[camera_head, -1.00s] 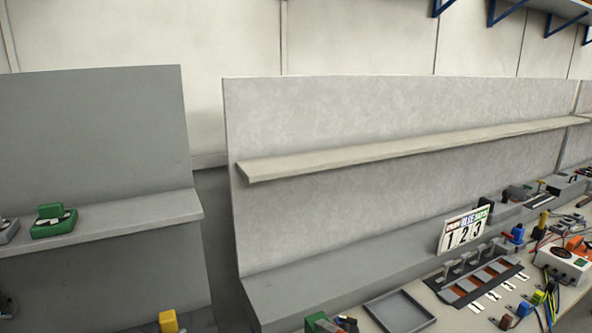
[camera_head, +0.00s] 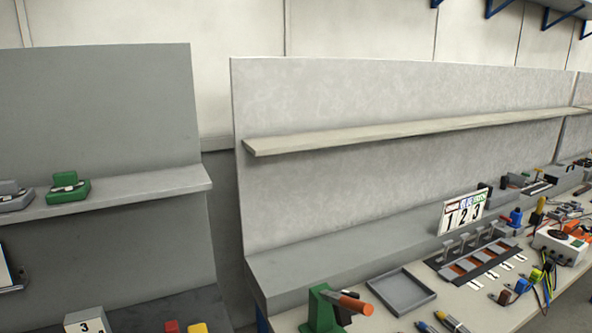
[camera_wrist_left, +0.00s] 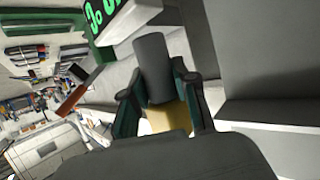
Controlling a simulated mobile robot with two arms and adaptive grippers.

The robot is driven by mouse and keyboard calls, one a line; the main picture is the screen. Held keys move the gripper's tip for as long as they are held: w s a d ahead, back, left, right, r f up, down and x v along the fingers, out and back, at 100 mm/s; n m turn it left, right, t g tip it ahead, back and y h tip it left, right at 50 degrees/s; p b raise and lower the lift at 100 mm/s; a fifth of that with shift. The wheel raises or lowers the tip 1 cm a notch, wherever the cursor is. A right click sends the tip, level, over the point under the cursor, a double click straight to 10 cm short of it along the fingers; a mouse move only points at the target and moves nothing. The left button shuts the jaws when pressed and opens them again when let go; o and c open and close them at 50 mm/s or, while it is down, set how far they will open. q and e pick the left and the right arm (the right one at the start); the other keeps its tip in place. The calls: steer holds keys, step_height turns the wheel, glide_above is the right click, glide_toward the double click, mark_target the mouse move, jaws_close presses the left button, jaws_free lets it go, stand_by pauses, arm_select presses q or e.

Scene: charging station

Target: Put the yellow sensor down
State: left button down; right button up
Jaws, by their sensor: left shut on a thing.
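In the left wrist view my left gripper (camera_wrist_left: 158,88) is shut on the yellow sensor (camera_wrist_left: 165,119), whose yellow part shows between the dark green fingers. A dark grey cylinder (camera_wrist_left: 153,62) stands up between the fingertips, seemingly part of the sensor. The lower part of the sensor is hidden behind the gripper's own body. Neither gripper can be made out in the head view, and my right gripper is in no view.
A grey shelf (camera_head: 120,194) at left holds a green device (camera_head: 68,189). An empty grey tray (camera_head: 402,292) lies on the bench by a green stand (camera_head: 320,310) with an orange-handled tool. Red and yellow blocks (camera_head: 196,328) show at the bottom edge. The right bench is crowded.

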arm_select(q)
steer(key=s+r+n+y+b, duration=0.1)
steer(key=s+n+y+b, duration=0.1)
steer(key=s, duration=0.4)
steer(key=shift+n+y+b, duration=0.3)
steer(key=shift+b, duration=0.35)
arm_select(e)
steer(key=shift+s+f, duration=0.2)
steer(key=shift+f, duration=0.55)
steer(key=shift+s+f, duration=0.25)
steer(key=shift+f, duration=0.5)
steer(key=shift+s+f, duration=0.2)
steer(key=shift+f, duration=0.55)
